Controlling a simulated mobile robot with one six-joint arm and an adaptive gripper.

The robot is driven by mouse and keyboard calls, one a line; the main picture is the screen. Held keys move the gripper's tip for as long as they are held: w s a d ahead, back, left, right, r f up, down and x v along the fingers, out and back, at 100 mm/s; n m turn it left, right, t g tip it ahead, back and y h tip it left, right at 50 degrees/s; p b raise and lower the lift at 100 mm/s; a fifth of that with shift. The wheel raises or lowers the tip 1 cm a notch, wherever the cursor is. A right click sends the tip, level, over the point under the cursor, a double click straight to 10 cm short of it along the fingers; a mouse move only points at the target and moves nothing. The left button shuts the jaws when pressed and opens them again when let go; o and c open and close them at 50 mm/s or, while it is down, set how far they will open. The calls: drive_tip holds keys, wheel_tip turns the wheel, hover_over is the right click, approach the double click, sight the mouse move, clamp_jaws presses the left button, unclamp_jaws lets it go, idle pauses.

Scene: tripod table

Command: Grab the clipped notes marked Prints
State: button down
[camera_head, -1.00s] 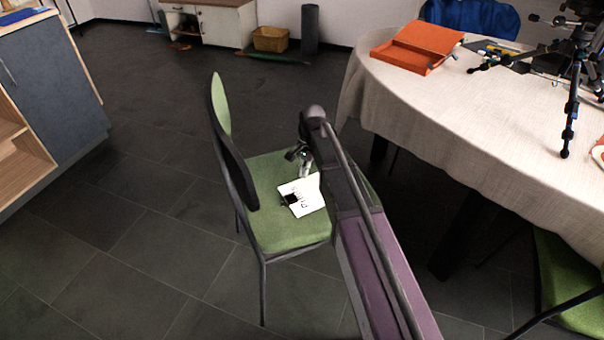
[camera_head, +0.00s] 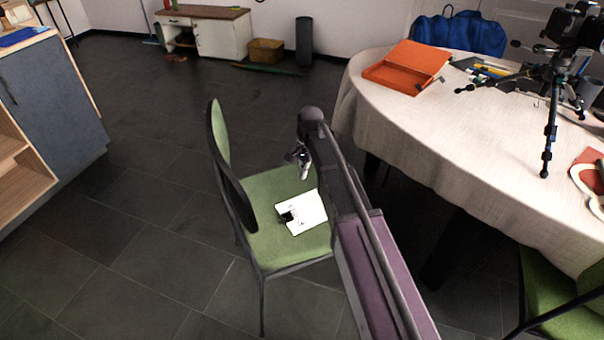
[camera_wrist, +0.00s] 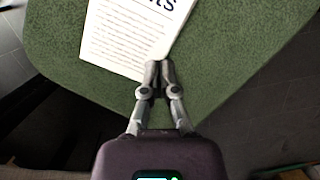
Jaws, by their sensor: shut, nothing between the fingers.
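The clipped notes (camera_head: 310,211) are white sheets with a black clip (camera_head: 287,217) at the left edge. They lie flat on the green seat of a chair (camera_head: 271,246). In the wrist view the notes (camera_wrist: 125,38) show at the top, with large black letters cut off at the frame edge, only "ts" readable, above lines of small print. My gripper (camera_wrist: 159,64) is shut and empty, its fingertips by the lower right corner of the sheets. In the head view my gripper (camera_head: 304,174) is above the seat, behind the notes. The clip is out of the wrist view.
The chair's backrest (camera_head: 221,150) rises to the left of the seat. A table with a pale cloth (camera_head: 400,130) stands to the right, holding an orange box (camera_head: 405,68) and a black tripod (camera_head: 552,100). A grey cabinet (camera_head: 50,98) is at the far left. Dark floor is open between.

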idle(0.4)
drive_tip(key=s+d+n+t+h, duration=0.1)
drive_tip(key=s+d+n, duration=0.5)
drive_tip(key=s+d, duration=1.1)
drive_tip(key=shift+s+d+f+t, duration=0.15)
drive_tip(key=shift+s+f+t, duration=0.05)
drive_tip(key=shift+s+t, duration=0.55)
